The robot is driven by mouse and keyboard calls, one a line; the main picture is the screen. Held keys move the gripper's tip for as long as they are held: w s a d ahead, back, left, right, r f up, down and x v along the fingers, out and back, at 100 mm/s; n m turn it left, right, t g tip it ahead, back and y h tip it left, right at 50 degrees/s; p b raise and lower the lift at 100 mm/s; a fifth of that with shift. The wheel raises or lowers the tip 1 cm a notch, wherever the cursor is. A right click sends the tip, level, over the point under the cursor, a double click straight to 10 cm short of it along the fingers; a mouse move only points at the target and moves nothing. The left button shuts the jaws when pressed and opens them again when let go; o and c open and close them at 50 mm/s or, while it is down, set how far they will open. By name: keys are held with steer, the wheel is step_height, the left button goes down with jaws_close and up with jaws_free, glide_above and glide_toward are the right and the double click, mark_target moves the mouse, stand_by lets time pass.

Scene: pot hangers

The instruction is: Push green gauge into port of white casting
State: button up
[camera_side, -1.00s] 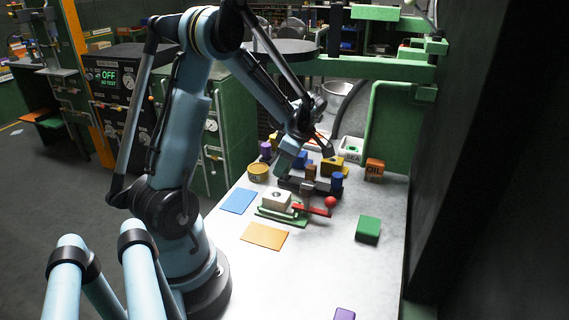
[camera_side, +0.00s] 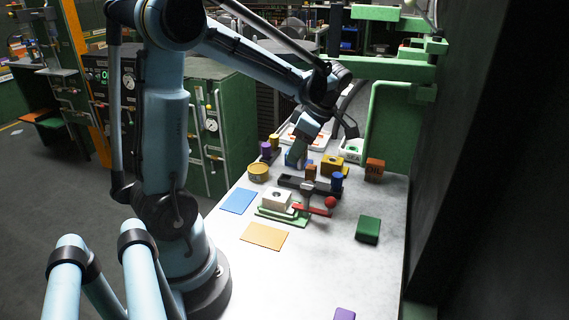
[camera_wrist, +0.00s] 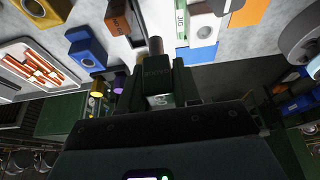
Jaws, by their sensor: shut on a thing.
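The white casting (camera_side: 276,200), a white block with a round port on top, sits on a green fixture (camera_side: 283,217) with a red-handled clamp (camera_side: 318,210) beside it. It also shows at the top of the wrist view (camera_wrist: 203,28). My gripper (camera_side: 299,151) is behind the casting, toward the back of the bench and apart from it. In the wrist view my gripper (camera_wrist: 157,75) is shut on a small piece with a pale greenish face (camera_wrist: 160,100), which looks like the green gauge. In the side view the gauge cannot be made out.
A blue block with a hole (camera_wrist: 87,48) and a white tray of orange rods (camera_wrist: 38,65) lie near my gripper. The bench front is mostly clear.

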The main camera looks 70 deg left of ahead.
steer(key=d+r, duration=0.3)
steer(key=d, duration=0.1)
glide_above(269, 192)
steer(key=shift+w+d+r, duration=0.15)
steer(key=shift+w+d, duration=0.3)
steer(key=shift+f, duration=2.95)
steer(key=shift+f, duration=1.6)
steer(key=o, duration=1.1)
